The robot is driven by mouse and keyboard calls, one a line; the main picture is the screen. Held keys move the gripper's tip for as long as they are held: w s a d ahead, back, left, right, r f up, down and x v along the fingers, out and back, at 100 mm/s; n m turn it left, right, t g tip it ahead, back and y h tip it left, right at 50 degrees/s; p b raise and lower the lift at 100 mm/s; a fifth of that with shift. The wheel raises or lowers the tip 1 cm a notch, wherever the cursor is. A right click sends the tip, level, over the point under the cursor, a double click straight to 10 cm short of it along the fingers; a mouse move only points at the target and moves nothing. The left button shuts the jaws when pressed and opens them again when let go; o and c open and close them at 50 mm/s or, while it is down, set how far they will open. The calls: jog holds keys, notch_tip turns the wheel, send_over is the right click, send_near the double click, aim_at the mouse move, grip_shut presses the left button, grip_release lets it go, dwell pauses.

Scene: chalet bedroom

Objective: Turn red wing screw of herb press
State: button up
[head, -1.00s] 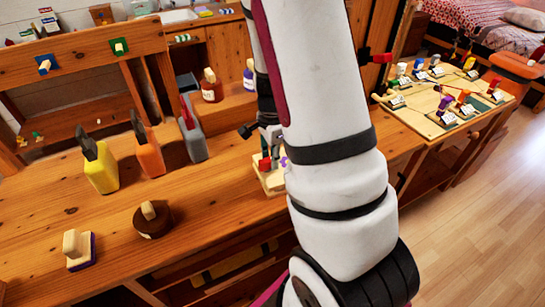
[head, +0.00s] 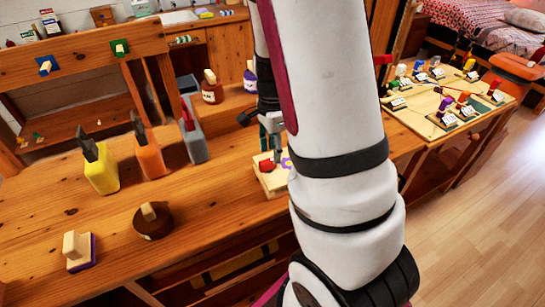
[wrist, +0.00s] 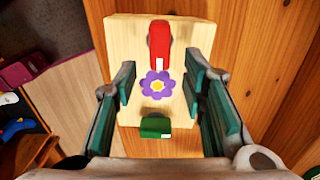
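The herb press is a pale wooden block (wrist: 125,40) in the wrist view, with a purple flower (wrist: 157,84) at its middle. Its red wing screw (wrist: 159,42) is at the far end, and a green wing screw (wrist: 155,127) is at the near end. My gripper (wrist: 160,80) is open and empty above the block, its fingers on either side of the flower and short of the red screw. In the head view the press (head: 270,184) stands on the bench with the red screw (head: 266,164) showing; my arm hides its right side.
The wooden bench (head: 205,195) also holds yellow (head: 102,173), orange (head: 150,160) and grey (head: 194,140) holders with tools left of the press. A brown round block (head: 152,222) is nearer. A board with several coloured pieces (head: 425,118) stands right.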

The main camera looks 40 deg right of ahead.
notch_tip(320, 180, up, 8)
dwell(0.7)
jog(key=s+a+r+n+t, duration=0.2)
jog(key=s+a+r+n, duration=0.5)
jog(key=a+n, duration=0.2)
jog(key=s+a+r+n+t+p, duration=0.1)
jog(key=s+a+r+n+t, duration=0.1)
jog(key=s+a+r+n, duration=0.5)
jog(key=s+a+n, duration=0.1)
jog(key=a+n, duration=0.2)
jog(key=n, duration=0.2)
jog(key=shift+s+r+n, duration=0.2)
jog(key=shift+n, duration=0.2)
